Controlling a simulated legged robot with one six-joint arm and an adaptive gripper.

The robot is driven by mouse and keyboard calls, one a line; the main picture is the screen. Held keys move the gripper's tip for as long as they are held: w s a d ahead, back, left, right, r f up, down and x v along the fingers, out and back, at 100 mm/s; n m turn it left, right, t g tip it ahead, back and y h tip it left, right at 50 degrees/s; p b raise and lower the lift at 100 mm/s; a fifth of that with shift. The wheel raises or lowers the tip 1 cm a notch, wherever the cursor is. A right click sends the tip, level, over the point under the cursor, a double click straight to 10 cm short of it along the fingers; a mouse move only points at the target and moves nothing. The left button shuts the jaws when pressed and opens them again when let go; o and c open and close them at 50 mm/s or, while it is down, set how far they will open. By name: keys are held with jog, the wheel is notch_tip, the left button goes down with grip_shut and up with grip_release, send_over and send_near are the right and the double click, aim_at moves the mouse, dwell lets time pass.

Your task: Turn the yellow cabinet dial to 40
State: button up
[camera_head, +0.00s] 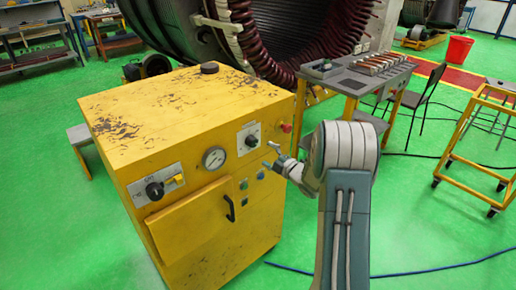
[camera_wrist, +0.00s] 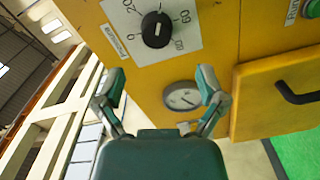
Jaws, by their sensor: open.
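The yellow cabinet (camera_head: 180,115) stands at the left centre in the head view, and its yellow front (camera_wrist: 215,40) fills much of the wrist view. The black dial (camera_wrist: 157,29) sits on a white plate marked 0, 20, 60 and 80. Its white line runs nearly upright in the wrist view; I cannot tell which end points to the scale. The same dial (camera_head: 251,140) shows on the upper right of the cabinet front in the head view. My gripper (camera_wrist: 161,76) is open and empty, apart from the dial. It also shows (camera_head: 271,155) just right of the dial plate.
A round gauge (camera_head: 214,158), another black knob (camera_head: 155,191) and a black handle (camera_head: 230,208) are on the cabinet front. A red button (camera_head: 286,127) sits near its right edge. Behind stand a large stator (camera_head: 275,40) and a table with parts (camera_head: 350,84).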

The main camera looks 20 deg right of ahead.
jog(key=v, duration=0.4)
dwell(0.4)
jog(key=s+a+r+m+g+h, duration=0.25)
jog(key=a+r+m+h, duration=0.2)
jog(key=r, duration=0.25)
jog(key=s+a+r+m+g+h, duration=0.2)
jog(key=s+a+r+m+h, duration=0.1)
jog(key=r+m, duration=0.3)
jog(key=s+a+m+g+y, duration=0.1)
jog(key=s+a+m+g, duration=0.2)
jog(key=s+a, duration=0.4)
jog(key=s+a+m+g+y, duration=0.1)
jog(key=s+a+m+g, duration=0.3)
jog(key=s, duration=1.6)
jog(key=a, duration=0.3)
jog(key=shift+s+r, duration=0.4)
